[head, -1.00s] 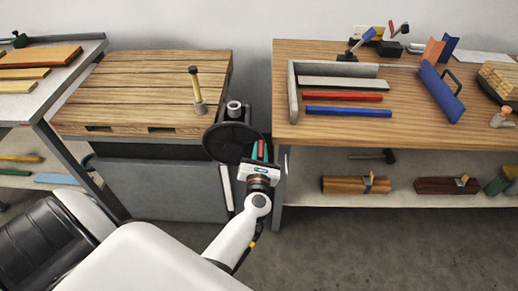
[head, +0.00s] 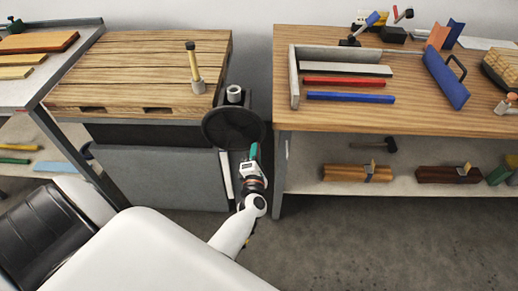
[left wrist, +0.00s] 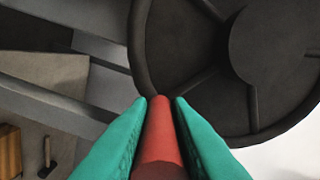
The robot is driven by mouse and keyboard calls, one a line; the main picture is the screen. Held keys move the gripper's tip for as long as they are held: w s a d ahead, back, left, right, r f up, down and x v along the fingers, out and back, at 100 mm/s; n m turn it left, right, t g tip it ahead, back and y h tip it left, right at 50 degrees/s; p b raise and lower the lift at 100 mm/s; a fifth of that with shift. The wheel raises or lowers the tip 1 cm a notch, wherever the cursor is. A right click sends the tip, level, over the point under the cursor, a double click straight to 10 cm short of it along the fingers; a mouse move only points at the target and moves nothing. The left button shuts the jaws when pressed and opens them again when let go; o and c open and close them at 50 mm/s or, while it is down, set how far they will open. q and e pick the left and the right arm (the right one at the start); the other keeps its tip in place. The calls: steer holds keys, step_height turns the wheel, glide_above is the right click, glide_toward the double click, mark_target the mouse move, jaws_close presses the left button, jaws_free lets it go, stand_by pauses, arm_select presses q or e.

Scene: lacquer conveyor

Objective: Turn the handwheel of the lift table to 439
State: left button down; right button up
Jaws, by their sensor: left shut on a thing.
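The dark handwheel (head: 233,128) is mounted on the right side of the lift table (head: 160,178), whose top carries a slatted wooden pallet (head: 140,75). My left gripper (head: 253,153) is at the wheel's lower right. In the left wrist view, its green fingers (left wrist: 160,104) are shut on the red handle (left wrist: 160,140) of the wheel. The wheel's hub and spokes (left wrist: 275,45) fill the upper right there. The handle is largely hidden by the fingers in the head view. No readable number shows. My right gripper is out of view.
A wooden workbench (head: 400,118) with bars and tools stands close to the right of the wheel. A grey bench (head: 50,62) with boards is at the left. A post with a wooden knob (head: 194,68) stands on the pallet. Bare floor (head: 370,245) lies in front.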

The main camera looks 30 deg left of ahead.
mark_target(240, 150)
arm_select(q)
steer(key=f+m, duration=0.1)
steer(key=s+a+f+m, duration=0.1)
steer(key=m, duration=0.1)
steer(key=a+m, duration=0.1)
steer(key=shift+s+a+f+m, duration=0.1)
steer(key=shift+s+f+m, duration=0.2)
steer(key=shift+s+f, duration=0.1)
steer(key=shift+s+a+f+m+p, duration=0.15)
steer(key=shift+s+a+f+m, duration=0.2)
steer(key=shift+m, duration=0.3)
steer(key=shift+s+a+m+p, duration=0.1)
steer(key=shift+a+m+p, duration=0.1)
steer(key=shift+a+m, duration=0.35)
steer(key=shift+s+a+f+m+p, duration=0.2)
steer(key=shift+s+a+m, duration=0.1)
steer(key=shift+m, duration=0.4)
steer(key=c, duration=1.3)
jaws_free()
steer(key=shift+w+a+r, duration=0.1)
steer(key=v, duration=1.2)
